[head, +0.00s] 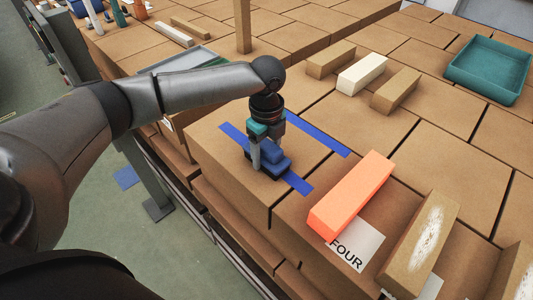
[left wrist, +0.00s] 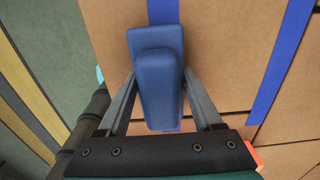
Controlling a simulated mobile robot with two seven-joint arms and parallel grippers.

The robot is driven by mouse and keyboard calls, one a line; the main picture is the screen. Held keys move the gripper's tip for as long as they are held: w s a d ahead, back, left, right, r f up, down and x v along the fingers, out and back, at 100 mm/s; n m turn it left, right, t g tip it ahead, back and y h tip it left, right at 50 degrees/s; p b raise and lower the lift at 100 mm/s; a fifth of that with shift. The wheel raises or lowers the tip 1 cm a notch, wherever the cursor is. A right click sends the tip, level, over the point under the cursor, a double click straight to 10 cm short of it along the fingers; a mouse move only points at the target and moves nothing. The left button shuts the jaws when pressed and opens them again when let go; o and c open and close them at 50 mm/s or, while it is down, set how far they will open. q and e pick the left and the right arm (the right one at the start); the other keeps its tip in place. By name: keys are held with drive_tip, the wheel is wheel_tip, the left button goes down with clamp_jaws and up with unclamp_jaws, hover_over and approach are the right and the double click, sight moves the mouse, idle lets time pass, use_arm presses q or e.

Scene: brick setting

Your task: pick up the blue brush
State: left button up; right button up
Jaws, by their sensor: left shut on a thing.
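The blue brush (head: 272,160) has a dark blue block and a raised blue grip. In the left wrist view the brush (left wrist: 157,80) lies between the fingers of the left gripper (left wrist: 158,85). My right gripper is not in view.
An orange brick (head: 350,195) lies right of the brush, beside a paper marked FOUR (head: 357,247). Tan and white bricks (head: 362,74) lie farther back. A teal tray (head: 489,68) stands at the back right. The box edge drops to the floor at the left.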

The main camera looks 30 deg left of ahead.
sight(267, 143)
use_arm(q)
drive_tip(key=shift+c, duration=0.7)
drive_tip(key=shift+r, duration=0.1)
wheel_tip(267, 143, up, 20)
